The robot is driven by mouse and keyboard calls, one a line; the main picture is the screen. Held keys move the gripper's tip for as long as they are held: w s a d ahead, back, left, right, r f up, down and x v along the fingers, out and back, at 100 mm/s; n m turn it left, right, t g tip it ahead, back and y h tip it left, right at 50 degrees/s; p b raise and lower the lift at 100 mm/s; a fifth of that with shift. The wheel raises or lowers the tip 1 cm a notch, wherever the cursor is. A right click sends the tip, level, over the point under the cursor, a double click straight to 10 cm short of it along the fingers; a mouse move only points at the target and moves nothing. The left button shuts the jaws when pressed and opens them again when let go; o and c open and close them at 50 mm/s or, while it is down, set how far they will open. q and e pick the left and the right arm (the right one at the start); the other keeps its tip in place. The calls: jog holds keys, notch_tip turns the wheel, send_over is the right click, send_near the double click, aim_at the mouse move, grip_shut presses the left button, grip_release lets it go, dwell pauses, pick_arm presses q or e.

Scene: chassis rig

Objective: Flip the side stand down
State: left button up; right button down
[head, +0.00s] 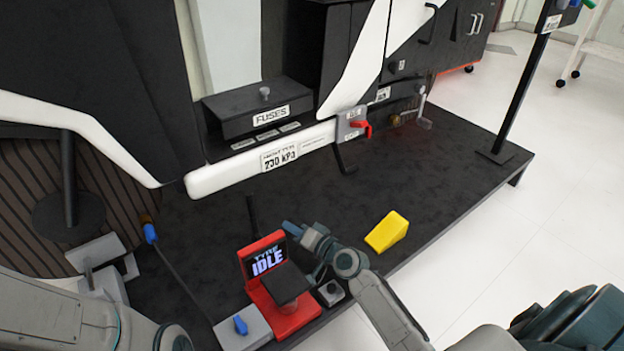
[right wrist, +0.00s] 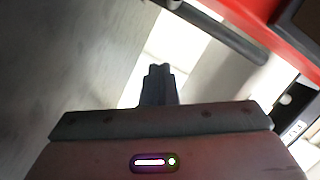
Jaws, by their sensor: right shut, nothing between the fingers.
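A dark bent rod (head: 344,158) hangs from the white sill below the red lever; it looks like the side stand, but I cannot be sure. Its lower end is close to the black platform. My right gripper (head: 292,230) is shut and empty, low beside the red tyre device with the "IDLE" screen (head: 267,260), well in front of the rod and apart from it. In the right wrist view its closed fingers (right wrist: 158,85) point up the picture, with nothing between them. My left gripper is out of view; only part of my left arm shows at lower left.
A red lever (head: 361,126) sits on a grey block above the rod. A yellow wedge (head: 387,231) lies on the black platform (head: 440,180) right of my gripper. A fuse box (head: 258,108) is behind. The platform between rod and wedge is clear.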

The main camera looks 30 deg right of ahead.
jog(key=shift+s, duration=0.15)
dwell(0.4)
jog(key=shift+s+d, duration=0.1)
jog(key=shift+s, duration=0.2)
jog(key=p+v, duration=0.1)
jog(key=v, duration=0.9)
jog(key=shift+p, duration=0.4)
jog(key=shift+r, duration=0.15)
